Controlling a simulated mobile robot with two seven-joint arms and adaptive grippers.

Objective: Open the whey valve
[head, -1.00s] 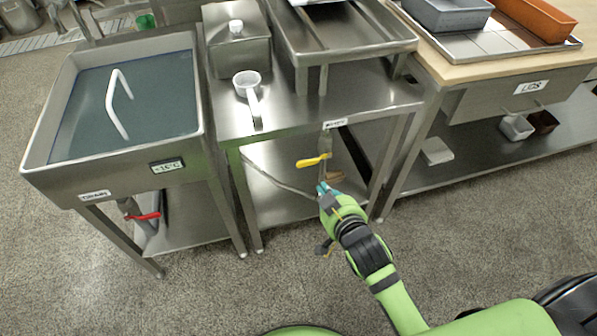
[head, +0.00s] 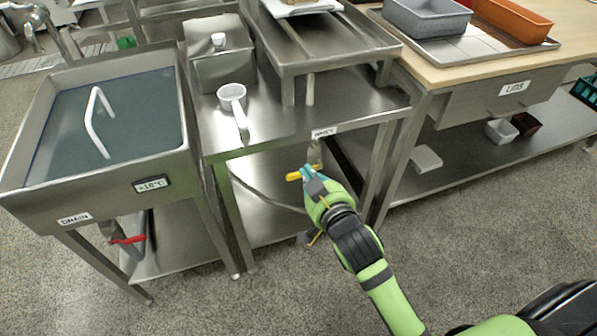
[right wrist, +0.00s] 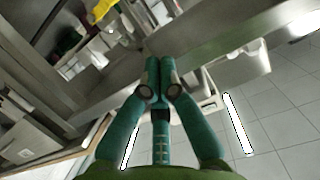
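The whey valve's yellow handle (head: 293,176) is under the front edge of the middle steel table, below the WHEY label (head: 324,132). It lies roughly level, with its free end to the left. My right gripper (head: 311,173) is at the handle and covers part of it; I cannot tell whether they touch. In the right wrist view my gripper's teal fingers (right wrist: 159,62) are close together, with nothing visible between them. My left gripper is not in view.
The sink (head: 110,125) on the left has a red-handled drain valve (head: 127,240) below. A white ladle (head: 232,97) lies on the middle table (head: 270,122). A wooden-topped bench (head: 500,70) stands right.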

